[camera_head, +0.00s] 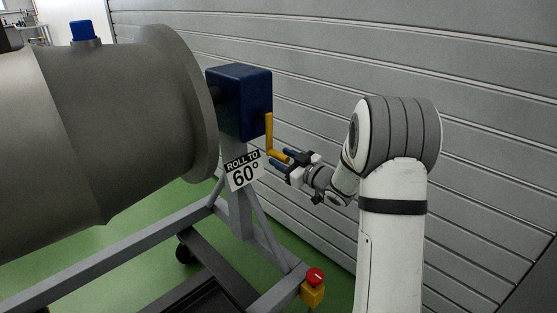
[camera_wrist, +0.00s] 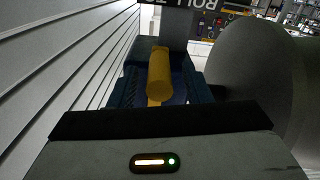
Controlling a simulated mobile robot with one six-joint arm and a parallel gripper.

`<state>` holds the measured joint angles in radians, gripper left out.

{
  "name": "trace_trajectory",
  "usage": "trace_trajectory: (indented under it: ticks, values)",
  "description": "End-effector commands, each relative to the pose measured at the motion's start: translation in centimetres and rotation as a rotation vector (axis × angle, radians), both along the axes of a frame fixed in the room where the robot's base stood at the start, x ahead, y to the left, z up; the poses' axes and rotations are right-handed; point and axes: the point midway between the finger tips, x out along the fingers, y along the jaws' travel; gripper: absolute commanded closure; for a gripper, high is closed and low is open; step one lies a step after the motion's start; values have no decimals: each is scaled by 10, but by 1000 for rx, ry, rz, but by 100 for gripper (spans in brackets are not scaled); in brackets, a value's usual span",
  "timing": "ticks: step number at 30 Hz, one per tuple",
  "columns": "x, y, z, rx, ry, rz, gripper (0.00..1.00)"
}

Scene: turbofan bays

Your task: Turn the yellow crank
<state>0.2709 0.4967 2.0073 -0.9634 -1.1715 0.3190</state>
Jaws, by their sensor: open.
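The yellow crank (camera_head: 268,131) is on the right side of a dark blue box (camera_head: 240,102). Its arm hangs down, and its short handle (camera_head: 279,156) sticks out toward my gripper. The lower part of the handle is hidden by my gripper's body. A white sign reading "ROLL TO 60°" (camera_head: 244,170) is below the box.
A large grey engine barrel (camera_head: 110,120) fills the left, held by a grey wheeled stand (camera_head: 110,254). A red button on a yellow box (camera_head: 313,287) sits on the stand at the lower middle. A grey ribbed wall (camera_head: 480,140) runs close behind my arm. The floor is green.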

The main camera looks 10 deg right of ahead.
Motion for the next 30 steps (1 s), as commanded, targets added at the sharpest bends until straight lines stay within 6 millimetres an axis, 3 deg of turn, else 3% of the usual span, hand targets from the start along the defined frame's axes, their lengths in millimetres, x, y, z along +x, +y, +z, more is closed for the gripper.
trace_trajectory:
  ticks: [4,13,30]
  values:
    - [11,8,-1,-1,-1,0,56]
    - [13,10,0,-1,1,0,56]
    - [13,10,0,-1,1,1,100]
